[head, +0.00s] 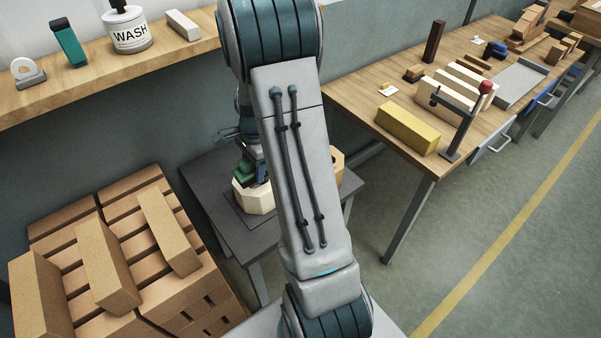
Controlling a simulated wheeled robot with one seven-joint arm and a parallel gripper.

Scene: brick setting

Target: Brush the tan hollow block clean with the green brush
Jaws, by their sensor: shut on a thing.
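My gripper (259,168) is shut on the green brush (243,169), partly hidden behind my arm. The brush is at the top of a pale cream, many-sided block (254,199) on a small dark grey table (205,185). I cannot tell whether the bristles touch that block. A tan block (338,165) shows just right of my arm on the same table, mostly hidden. It looks like the tan hollow block, but its opening is not visible.
A pallet stack of bricks (125,245) stands at the lower left. On the right, a workbench (375,90) carries a yellow block (408,128) and a clamp stand (466,125). The floor at right is clear.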

